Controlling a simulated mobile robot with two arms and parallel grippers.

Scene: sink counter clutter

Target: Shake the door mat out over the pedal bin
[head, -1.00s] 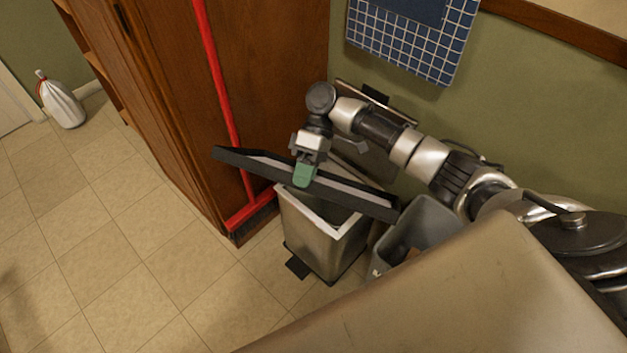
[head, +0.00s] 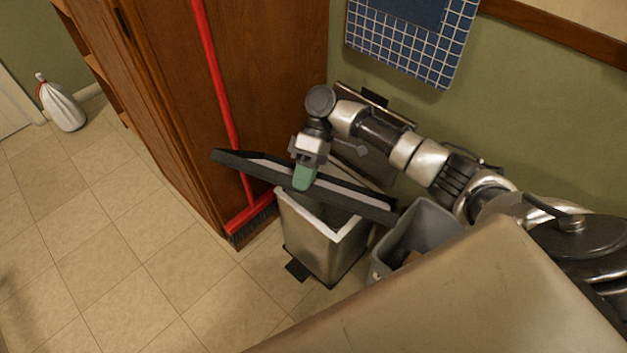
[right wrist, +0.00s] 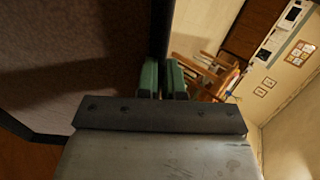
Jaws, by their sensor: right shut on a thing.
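The door mat (head: 345,201) is a grey panel with a dark border, held tilted above the pedal bin, its left end higher than its right. My right gripper (head: 303,178) is shut on the mat's upper edge near its middle. In the right wrist view the green fingers (right wrist: 162,80) pinch the mat's dark border, and the mat's grey face (right wrist: 80,60) fills the left side. The pedal bin (head: 322,245) is a metal box with a pale rim and a black pedal, standing open below; the mat hides part of its opening. My left gripper is not in view.
A grey bin (head: 425,228) stands right of the pedal bin, close to the counter (head: 450,300). A red broom (head: 222,100) leans on the wooden cabinet (head: 270,80). A white bag (head: 62,105) sits far left.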

